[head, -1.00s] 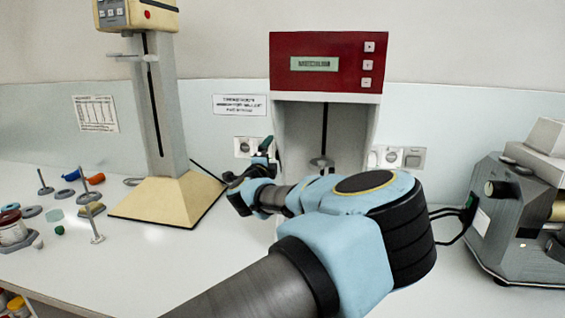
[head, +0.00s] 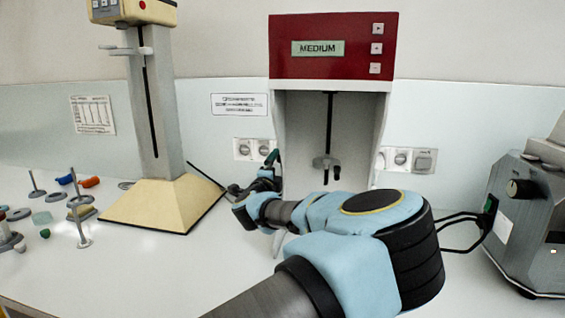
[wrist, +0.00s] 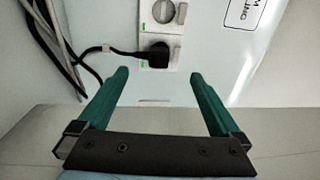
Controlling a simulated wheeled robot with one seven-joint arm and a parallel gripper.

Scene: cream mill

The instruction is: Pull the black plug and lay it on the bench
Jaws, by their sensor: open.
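In the wrist view the black plug (wrist: 156,55) sits in the lower socket of a white wall outlet (wrist: 172,28), with its black cable running off to the left. My gripper (wrist: 158,78) is open and empty; its two green fingers point toward the wall, one on each side of the plug's line, with the plug just beyond the fingertips. In the head view the gripper (head: 273,163) is small and partly hidden by my arm, near the left wall outlet (head: 243,148). The plug cannot be made out there. The white bench (head: 130,262) lies below.
A cream-based stand (head: 165,205) is left of the gripper, and a red-topped machine (head: 333,45) is close on the right. Several small weights and parts lie at the left of the bench. A grey machine (head: 530,225) stands at the far right. More cables (wrist: 62,45) hang at the wrist view's left.

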